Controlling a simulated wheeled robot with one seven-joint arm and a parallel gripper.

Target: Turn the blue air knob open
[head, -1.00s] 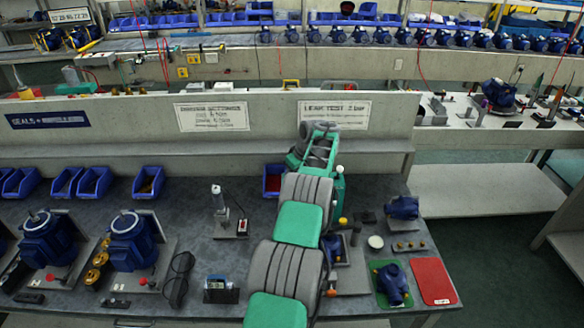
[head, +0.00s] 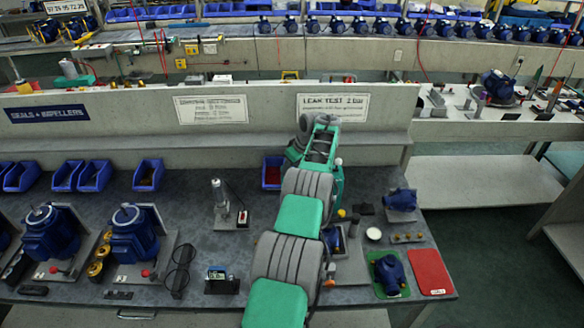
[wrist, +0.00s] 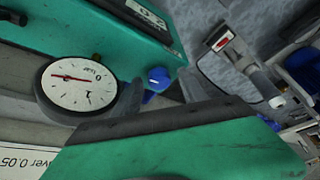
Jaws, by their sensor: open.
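The blue air knob (wrist: 158,78) shows in the wrist view on the front of a green test unit (wrist: 115,42), just right of a round white gauge (wrist: 78,84) with a red needle. My gripper (wrist: 160,92) is open, with a dark grey finger on either side of the knob in the picture. I cannot tell whether either finger touches it. The knob's near side is partly cut off by the gripper. In the head view, my own green and grey arm covers most of the test unit, and the knob and fingers are hidden.
A leak test sign (head: 333,107) is on the panel behind. A blue pump (head: 388,272) on a green mat and a red mat (head: 430,270) lie right of my arm. A grey stand (head: 220,200) is to its left. Blue bins (head: 95,175) line the back left.

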